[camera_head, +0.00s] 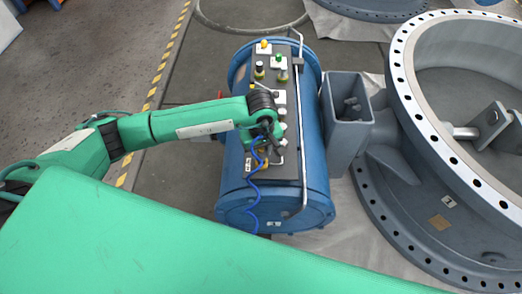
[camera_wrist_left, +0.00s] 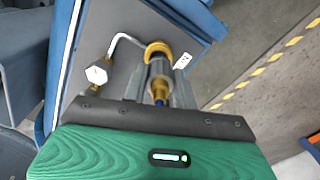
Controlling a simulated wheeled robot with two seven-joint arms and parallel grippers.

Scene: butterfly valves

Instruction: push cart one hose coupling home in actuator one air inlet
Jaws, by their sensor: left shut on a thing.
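The blue cylindrical actuator (camera_head: 235,185) stands in the middle of the head view, with a dark panel of fittings along its top. My left gripper (camera_head: 268,138) is over the near part of this panel. In the left wrist view its fingers (camera_wrist_left: 159,80) are shut on the metal hose coupling (camera_wrist_left: 160,68), one on each side. The coupling's front end meets the brass ring of the air inlet (camera_wrist_left: 158,49), roughly in line with it; I cannot tell how deep it sits. A coiled blue hose (camera_head: 252,180) hangs below the gripper. My right gripper is not seen.
A bent white pipe (camera_wrist_left: 122,42) and a hexagonal fitting (camera_wrist_left: 96,75) are close beside the gripper. A white rail (camera_head: 303,125) runs along the panel. A grey valve body (camera_head: 398,130) stands at the right. Open floor (camera_head: 100,55) lies at the left.

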